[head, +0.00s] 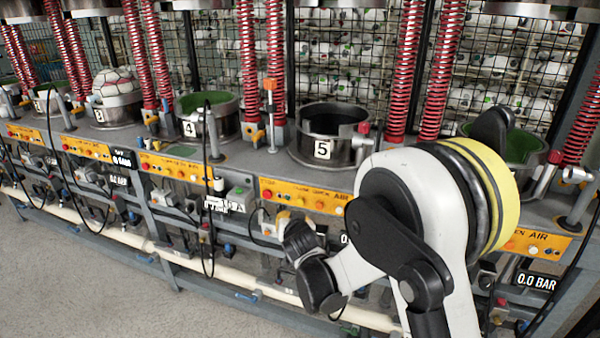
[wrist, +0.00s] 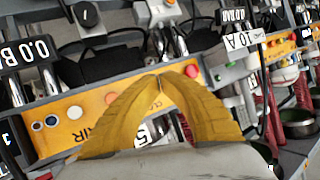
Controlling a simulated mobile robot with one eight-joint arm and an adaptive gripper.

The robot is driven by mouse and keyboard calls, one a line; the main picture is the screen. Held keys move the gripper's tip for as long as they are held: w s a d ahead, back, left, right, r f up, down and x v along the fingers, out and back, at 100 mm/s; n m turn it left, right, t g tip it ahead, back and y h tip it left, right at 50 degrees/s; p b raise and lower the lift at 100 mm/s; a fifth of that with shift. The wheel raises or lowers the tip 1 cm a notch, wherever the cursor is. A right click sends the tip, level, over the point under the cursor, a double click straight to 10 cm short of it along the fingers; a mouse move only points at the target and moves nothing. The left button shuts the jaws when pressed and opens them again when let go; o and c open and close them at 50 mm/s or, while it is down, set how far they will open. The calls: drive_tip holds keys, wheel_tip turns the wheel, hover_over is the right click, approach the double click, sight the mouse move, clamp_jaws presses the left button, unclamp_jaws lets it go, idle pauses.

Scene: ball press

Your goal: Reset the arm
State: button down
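My gripper (wrist: 158,78) shows in the wrist view as two yellow fingers that curve inward, with their tips together. Nothing is held between them; an orange control panel (wrist: 75,112) and a white number label show behind and through the gap below the tips. In the head view my white and black arm fills the right half, bent in front of the press bench. Its dark wrist end hangs in front of the bench's panels, below the press pot numbered 5 (head: 332,122). The fingertips are hard to make out there.
A ball (head: 115,84) sits in press pot 3 at the left. Press pot 4 (head: 222,117) has a green inside. Red springs (head: 248,55) stand around the pots. Black cables (head: 207,190) hang before the bench. Grey floor (head: 110,285) is clear at lower left.

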drive_tip(key=s+d+r+g+h, duration=0.1)
drive_tip(key=s+d+r+g, duration=0.1)
drive_tip(key=s+d+r, duration=0.5)
drive_tip(key=s+d+r+g+h, duration=0.1)
drive_tip(key=s+d+r, duration=0.4)
drive_tip(key=s+d, duration=0.4)
drive_tip(key=s+d+f+g, duration=0.1)
drive_tip(key=s+d, duration=0.2)
drive_tip(key=s, duration=0.7)
drive_tip(key=s+d+f+g, duration=0.1)
drive_tip(key=s+d+g, duration=0.1)
drive_tip(key=s, duration=0.9)
drive_tip(key=shift+d+f, duration=0.15)
drive_tip(key=shift+d, duration=0.45)
